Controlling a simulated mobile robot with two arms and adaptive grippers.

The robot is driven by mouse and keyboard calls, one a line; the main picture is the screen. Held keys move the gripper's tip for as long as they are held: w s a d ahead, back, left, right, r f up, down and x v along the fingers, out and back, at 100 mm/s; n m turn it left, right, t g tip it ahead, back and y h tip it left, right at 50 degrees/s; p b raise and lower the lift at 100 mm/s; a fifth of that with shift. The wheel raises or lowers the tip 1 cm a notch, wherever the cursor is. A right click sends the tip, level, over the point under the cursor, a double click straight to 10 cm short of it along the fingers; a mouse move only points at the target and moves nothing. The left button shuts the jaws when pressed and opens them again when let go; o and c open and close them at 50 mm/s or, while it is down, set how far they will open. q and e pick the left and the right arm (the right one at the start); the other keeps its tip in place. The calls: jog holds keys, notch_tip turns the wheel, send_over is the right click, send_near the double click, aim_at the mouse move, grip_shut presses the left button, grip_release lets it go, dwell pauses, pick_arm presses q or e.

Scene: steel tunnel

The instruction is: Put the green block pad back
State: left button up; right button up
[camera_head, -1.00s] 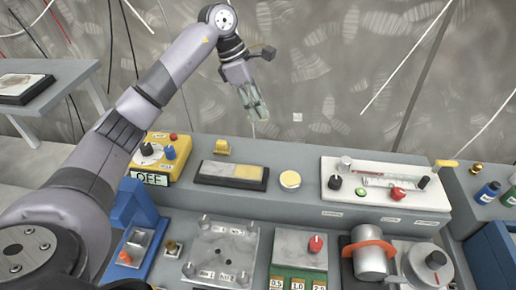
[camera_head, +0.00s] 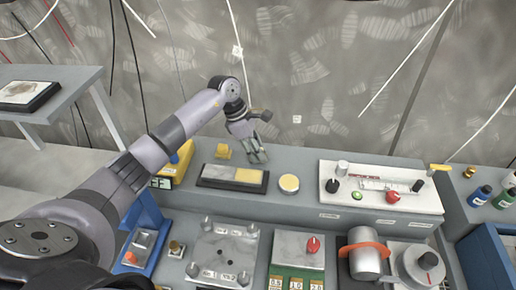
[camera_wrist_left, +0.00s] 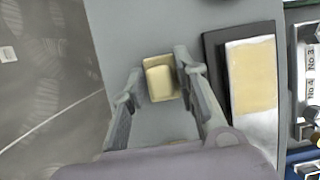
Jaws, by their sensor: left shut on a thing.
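My left gripper (camera_head: 257,156) hangs just behind the dark tray, above the back of the bench. In the left wrist view, a small pale yellow-green block (camera_wrist_left: 160,78) sits between the fingers of my left gripper (camera_wrist_left: 160,85), and the gripper is shut on it. The block looks more yellow than green. The dark tray (camera_head: 216,183) holds a yellow pad (camera_head: 249,176) in its right part and a greyer surface in its left part. The tray also shows in the left wrist view (camera_wrist_left: 215,62), right of the fingers. My right gripper is not in view.
A round yellow-topped item (camera_head: 289,183) stands right of the tray and a small yellow piece (camera_head: 222,151) behind it. A white panel with knobs (camera_head: 385,205) is farther right. A yellow box (camera_head: 175,165) is at the left. Fixtures fill the front.

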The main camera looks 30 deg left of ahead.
pick_arm(q)
jog(key=shift+f, duration=0.1)
jog(key=shift+f, duration=0.15)
jog(key=o, duration=1.1)
jog(key=shift+r, duration=0.3)
jog(key=shift+a+r, duration=0.15)
jog(key=shift+r, duration=0.15)
jog(key=b+v, duration=0.3)
jog(key=v, duration=0.8)
jog(key=shift+r, duration=0.15)
jog(key=shift+s, duration=0.1)
